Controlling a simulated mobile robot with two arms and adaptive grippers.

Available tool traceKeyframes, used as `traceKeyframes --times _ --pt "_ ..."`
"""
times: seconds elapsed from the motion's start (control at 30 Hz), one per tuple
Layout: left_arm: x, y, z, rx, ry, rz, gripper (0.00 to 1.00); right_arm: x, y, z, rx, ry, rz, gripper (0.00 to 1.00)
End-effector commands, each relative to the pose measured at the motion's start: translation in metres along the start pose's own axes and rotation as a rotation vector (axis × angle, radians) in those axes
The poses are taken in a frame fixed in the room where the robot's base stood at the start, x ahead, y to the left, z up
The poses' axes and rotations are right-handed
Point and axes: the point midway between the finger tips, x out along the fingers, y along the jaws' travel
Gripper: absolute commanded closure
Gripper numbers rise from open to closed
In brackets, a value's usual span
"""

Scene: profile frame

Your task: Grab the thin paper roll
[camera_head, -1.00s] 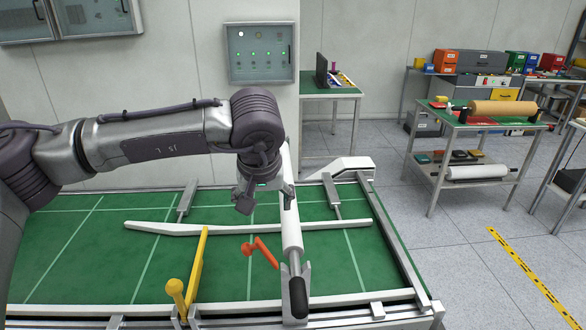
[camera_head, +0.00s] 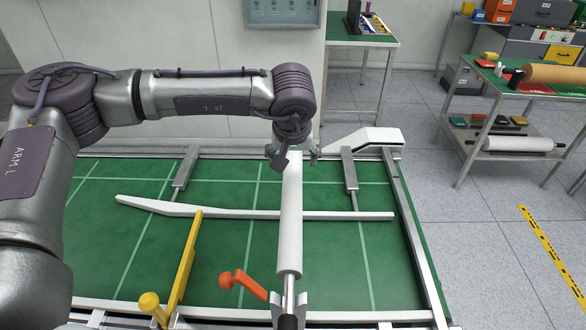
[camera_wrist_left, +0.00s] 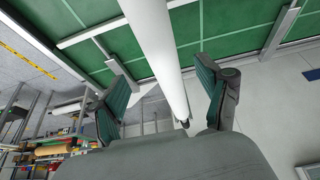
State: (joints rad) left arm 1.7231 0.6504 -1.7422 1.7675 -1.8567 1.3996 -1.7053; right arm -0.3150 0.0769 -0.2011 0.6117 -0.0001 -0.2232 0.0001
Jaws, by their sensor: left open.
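The thin paper roll (camera_head: 290,225) is a long white cylinder lying lengthwise over the green table, its near end on a metal holder (camera_head: 303,305). In the left wrist view the roll (camera_wrist_left: 152,40) runs between the two fingers of my left gripper (camera_wrist_left: 158,66). The fingers are apart, one on each side of the roll, with gaps showing. In the head view my left gripper (camera_head: 293,155) is over the roll's far part; my wrist hides some of it. My right gripper does not show.
A white bar (camera_head: 240,213) crosses under the roll on the green table (camera_head: 110,240). A yellow lever (camera_head: 186,265) and an orange crank (camera_head: 245,284) stand left of the roll. A cart (camera_head: 497,145) with a brown roll (camera_head: 560,75) is at the right.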

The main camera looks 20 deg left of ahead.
Motion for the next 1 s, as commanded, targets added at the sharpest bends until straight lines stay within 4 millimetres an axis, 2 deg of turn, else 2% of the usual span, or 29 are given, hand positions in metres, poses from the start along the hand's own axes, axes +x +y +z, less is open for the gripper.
traceKeyframes --times 0.23,0.37,0.43,0.6,0.87,1.0 --pt "0.02 -0.001 0.0 0.0 -0.001 -0.001 0.23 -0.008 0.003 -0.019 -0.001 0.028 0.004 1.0" --pt "0.034 -0.003 0.002 0.001 -0.004 -0.004 0.23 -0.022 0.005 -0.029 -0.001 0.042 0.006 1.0" --pt "0.044 -0.004 0.003 0.0 -0.003 -0.004 0.23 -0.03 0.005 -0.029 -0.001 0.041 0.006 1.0" --pt "0.067 -0.004 0.004 0.0 -0.001 -0.002 0.23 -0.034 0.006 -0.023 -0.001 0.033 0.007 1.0" --pt "0.071 -0.003 0.004 0.0 0.001 0.0 0.23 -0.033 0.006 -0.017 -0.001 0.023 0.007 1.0" --pt "0.07 -0.003 0.004 0.0 0.001 0.0 0.45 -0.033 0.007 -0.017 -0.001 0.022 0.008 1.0"
